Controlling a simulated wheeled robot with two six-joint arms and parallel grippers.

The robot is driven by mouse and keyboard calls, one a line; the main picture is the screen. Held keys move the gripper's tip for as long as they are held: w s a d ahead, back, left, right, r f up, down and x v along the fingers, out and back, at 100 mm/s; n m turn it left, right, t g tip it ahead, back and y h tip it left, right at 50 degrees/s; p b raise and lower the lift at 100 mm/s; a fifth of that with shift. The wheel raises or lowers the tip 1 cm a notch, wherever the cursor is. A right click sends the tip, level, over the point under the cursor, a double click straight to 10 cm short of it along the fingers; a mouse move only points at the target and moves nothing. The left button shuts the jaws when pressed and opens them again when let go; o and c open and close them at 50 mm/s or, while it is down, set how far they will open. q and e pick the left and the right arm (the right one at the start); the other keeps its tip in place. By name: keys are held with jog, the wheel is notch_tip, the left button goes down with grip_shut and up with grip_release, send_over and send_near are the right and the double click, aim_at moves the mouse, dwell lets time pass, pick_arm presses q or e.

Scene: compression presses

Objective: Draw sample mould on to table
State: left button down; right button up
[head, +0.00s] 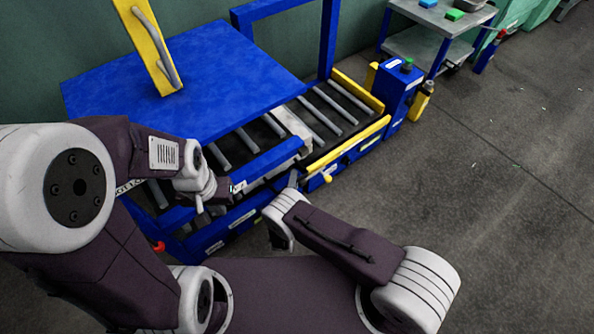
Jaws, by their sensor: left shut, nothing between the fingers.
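A blue press (185,75) with a broad flat blue top stands ahead of me, with a roller table (330,108) along its lower right. A pale grey metal piece (292,124) lies among the rollers, partly under the blue top; I cannot tell whether it is the sample mould. A blue bar (262,163) runs in front of it. My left gripper (236,187) is shut and empty, close to the left end of this bar; I cannot tell whether they touch. My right gripper (292,180) is near the press's front edge, small and partly hidden by its wrist; its jaws are unclear.
A yellow upright with a grey handle (152,45) stands on the blue top. A yellow rail (345,146) and a blue control box with a green button (398,88) are at the right. A grey trolley (440,22) stands behind. Open floor (500,200) lies to the right.

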jog(key=shift+x, duration=0.75)
grip_shut()
dwell(0.9)
